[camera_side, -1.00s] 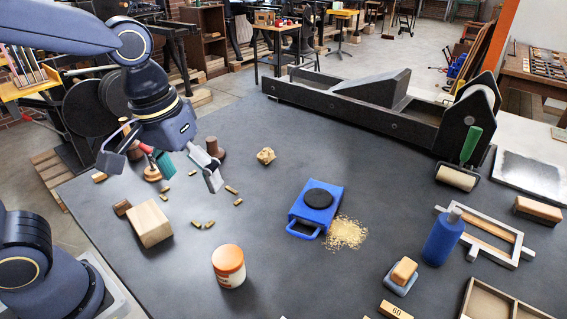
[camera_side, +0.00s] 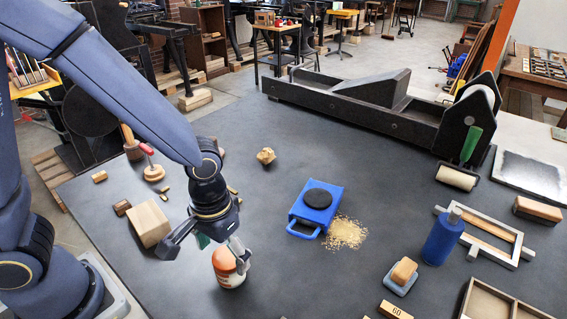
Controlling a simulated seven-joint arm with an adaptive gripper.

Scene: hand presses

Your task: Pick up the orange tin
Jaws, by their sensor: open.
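The orange tin (camera_side: 226,270) stands upright on the dark table, with an orange lid and a white and orange side. My gripper (camera_side: 206,250) is open and tilted down at the tin. One finger (camera_side: 239,254) overlaps the tin's right upper side in the picture. The other finger (camera_side: 172,244) is out to the left, clear of the tin. Part of the lid is hidden behind the gripper. I cannot tell whether the right finger touches the tin.
A wooden block (camera_side: 150,224) stands left of the tin. A blue tool with a black disc (camera_side: 316,205) lies to the right beside pale shavings (camera_side: 346,232). A blue bottle (camera_side: 442,238) stands farther right. The table between tin and bottle is mostly clear.

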